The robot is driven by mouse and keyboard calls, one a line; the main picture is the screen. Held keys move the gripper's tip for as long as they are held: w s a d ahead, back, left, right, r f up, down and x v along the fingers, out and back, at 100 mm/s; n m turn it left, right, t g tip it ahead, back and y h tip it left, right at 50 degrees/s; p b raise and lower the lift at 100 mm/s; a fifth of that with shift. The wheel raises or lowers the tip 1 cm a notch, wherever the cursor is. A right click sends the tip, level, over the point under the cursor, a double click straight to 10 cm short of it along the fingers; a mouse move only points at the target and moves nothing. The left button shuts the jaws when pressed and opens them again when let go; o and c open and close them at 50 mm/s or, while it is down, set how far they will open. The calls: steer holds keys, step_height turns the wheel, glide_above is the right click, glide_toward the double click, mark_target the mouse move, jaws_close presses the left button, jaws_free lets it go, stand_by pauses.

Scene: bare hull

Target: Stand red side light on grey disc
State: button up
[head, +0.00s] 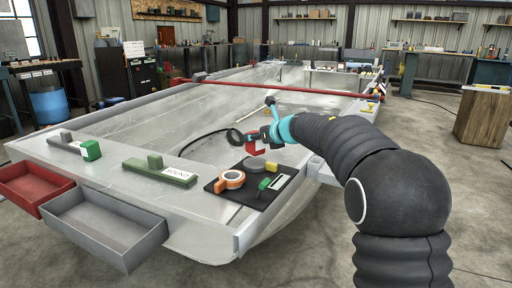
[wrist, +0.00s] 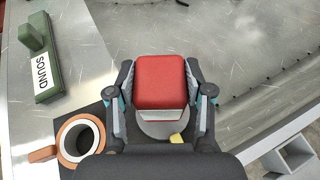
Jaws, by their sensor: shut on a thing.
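The red side light (head: 252,149) is a small red block; in the wrist view its red top (wrist: 160,82) sits between both fingers. My gripper (head: 262,139) is shut on it and holds it up near the grey disc. In the wrist view my gripper (wrist: 160,90) grips it from both sides, with a pale lower part showing under the red. The grey disc (head: 262,165) lies on a black mat on the deck. In the wrist view the disc (wrist: 158,131) shows partly below the light; the rest is hidden. I cannot tell whether they touch.
On the black mat (head: 218,188) are an orange ring-shaped thing (head: 231,180) with a side tab and a green piece (head: 264,184) near a white label. Red (head: 34,188) and grey (head: 104,226) bins hang at the edge.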

mark_target(261, 145)
steer(key=shift+f+b, duration=0.45)
steer(key=shift+f, duration=1.2)
steer(key=shift+f, duration=0.1)
steer(key=o, duration=1.2)
steer(key=shift+s+d, duration=0.1)
steer(key=v, duration=1.2)
